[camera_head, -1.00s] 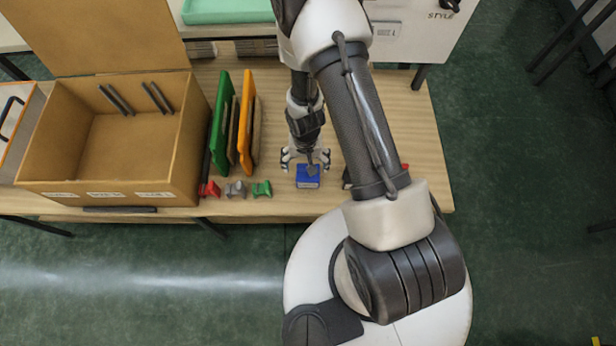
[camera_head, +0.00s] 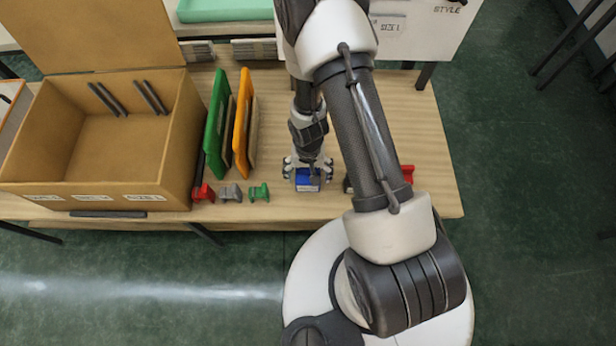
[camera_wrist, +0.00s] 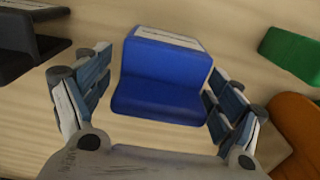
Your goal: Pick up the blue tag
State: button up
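The blue tag (camera_head: 308,181) sits on the wooden table near its front edge. In the wrist view the blue tag (camera_wrist: 162,78) shows a pale label strip along its top. My gripper (camera_head: 308,172) is over the tag, with one finger on each side of it. In the wrist view my gripper (camera_wrist: 155,95) is open, and a narrow gap shows between each finger and the tag. My arm hides part of the table to the right.
Red (camera_head: 203,193), grey (camera_head: 231,193) and green (camera_head: 259,192) small pieces stand to the left. Green (camera_head: 217,125) and orange (camera_head: 242,125) upright panels stand behind them. An open cardboard box (camera_head: 95,190) is farther left. A red piece (camera_head: 408,173) is partly hidden at right.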

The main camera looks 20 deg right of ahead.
jog(key=c, duration=1)
jog(key=shift+c, duration=0.2)
